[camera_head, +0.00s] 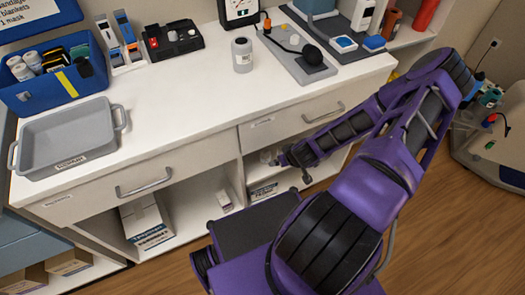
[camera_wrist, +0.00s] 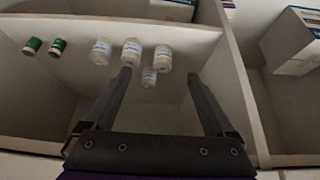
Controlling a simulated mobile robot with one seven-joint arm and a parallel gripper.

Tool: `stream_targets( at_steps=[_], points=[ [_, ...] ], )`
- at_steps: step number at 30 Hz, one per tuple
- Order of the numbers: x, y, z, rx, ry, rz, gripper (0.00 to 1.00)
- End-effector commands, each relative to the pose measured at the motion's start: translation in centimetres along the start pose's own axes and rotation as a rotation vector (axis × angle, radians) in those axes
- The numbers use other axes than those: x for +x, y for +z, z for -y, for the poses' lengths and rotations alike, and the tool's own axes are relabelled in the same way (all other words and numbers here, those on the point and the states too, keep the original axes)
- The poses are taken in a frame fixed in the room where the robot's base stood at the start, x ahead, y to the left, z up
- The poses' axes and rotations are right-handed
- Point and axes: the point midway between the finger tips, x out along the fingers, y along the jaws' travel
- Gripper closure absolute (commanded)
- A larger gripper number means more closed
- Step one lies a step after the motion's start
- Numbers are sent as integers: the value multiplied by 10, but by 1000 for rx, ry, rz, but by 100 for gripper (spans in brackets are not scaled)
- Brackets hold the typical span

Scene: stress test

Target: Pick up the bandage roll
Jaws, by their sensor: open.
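I cannot tell for sure which thing is the bandage roll. White roll-like pieces (camera_head: 22,70) sit in the blue bin (camera_head: 75,85) at the counter's left end. A white and grey cylinder (camera_head: 242,55) stands upright on the counter near the back middle. In the wrist view, several white labelled cylinders (camera_wrist: 131,52) are grouped in a shelf compartment, just beyond the fingertips and mostly left of centre. My gripper (camera_wrist: 160,76) is open, with nothing between its fingers. In the head view it is small and dark (camera_head: 283,158), in front of the opening below the right drawer.
Two green-marked small cylinders (camera_wrist: 45,47) are left of the white ones. A shelf divider (camera_wrist: 235,80) stands right of my fingers, with white boxes (camera_wrist: 290,40) beyond it. A grey tray (camera_head: 68,138) is on the counter. The counter's middle is clear.

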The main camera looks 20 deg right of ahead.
Motion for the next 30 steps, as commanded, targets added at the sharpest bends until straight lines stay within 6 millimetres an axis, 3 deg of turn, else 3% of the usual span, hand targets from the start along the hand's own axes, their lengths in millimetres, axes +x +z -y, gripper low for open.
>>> stream_targets(
  at_steps=[5, 21, 30],
  points=[
    [1, -17, 8, -4, -14, -48, 11],
    [101, -20, 10, -2, -14, -46, 11],
    [121, -22, 9, -4, -13, -45, 11]
  ],
)
